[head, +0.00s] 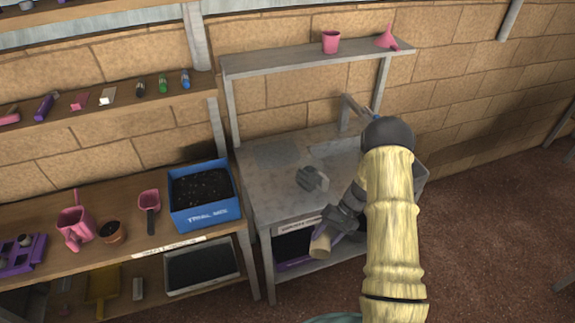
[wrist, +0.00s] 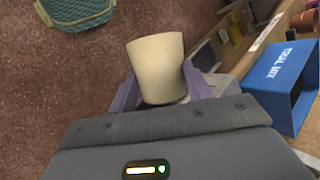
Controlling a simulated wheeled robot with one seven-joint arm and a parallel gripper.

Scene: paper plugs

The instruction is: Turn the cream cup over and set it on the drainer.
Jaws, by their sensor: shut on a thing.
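My gripper (head: 330,232) is shut on the cream cup (head: 320,246) and holds it in the air in front of the sink bench. In the wrist view the cup (wrist: 157,66) sits between the two purple fingers (wrist: 160,90), with its wider end away from the palm. In the head view the cup is small and tilted, and I cannot tell which way its mouth faces. The drainer seems to be the flat grey panel (head: 277,153) on the bench top, left of the sink (head: 340,148); it looks bare.
A grey block-like object (head: 312,178) stands on the bench (head: 262,188) near its front. A shelf (head: 290,62) above holds a pink cup (head: 331,41) and a pink funnel (head: 387,38). A blue box of soil (head: 205,214) is on the left bench. My arm hides the bench's right part.

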